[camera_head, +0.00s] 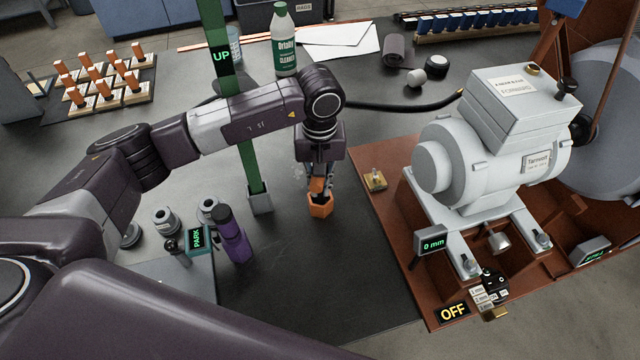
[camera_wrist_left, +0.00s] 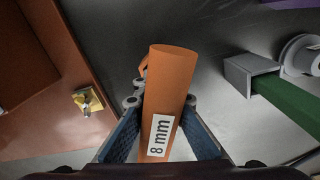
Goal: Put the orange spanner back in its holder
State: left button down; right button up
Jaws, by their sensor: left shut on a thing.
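The orange spanner (camera_head: 320,206) is in my left gripper (camera_head: 319,186), which is shut on it above the dark bench top. In the left wrist view the spanner (camera_wrist_left: 172,80) is a thick orange bar between the two fingers, with a white "8 mm" label. Its orange lower end shows below the fingers in the head view. I cannot tell whether that end touches the bench. I cannot tell which thing is the spanner's holder. My right gripper is not in view.
A green upright post (camera_head: 250,160) in a grey foot stands just left of the gripper. A brown base (camera_head: 395,215) with a grey motor (camera_head: 490,150) is at right. A purple bottle (camera_head: 232,236) and a white-and-green bottle (camera_head: 284,45) stand nearby. Bench in front is clear.

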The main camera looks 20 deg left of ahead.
pick_arm(q)
jog(key=shift+f, duration=0.35)
jog(key=c, duration=1.9)
grip_release()
jog(key=shift+c, duration=0.2)
jog(key=shift+r, duration=4.05)
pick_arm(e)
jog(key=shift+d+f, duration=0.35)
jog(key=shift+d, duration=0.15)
pick_arm(q)
notch_tip(320, 180, down, 8)
jog(key=shift+r, duration=0.35)
jog(key=shift+r+p, duration=0.25)
jog(key=shift+p, duration=0.25)
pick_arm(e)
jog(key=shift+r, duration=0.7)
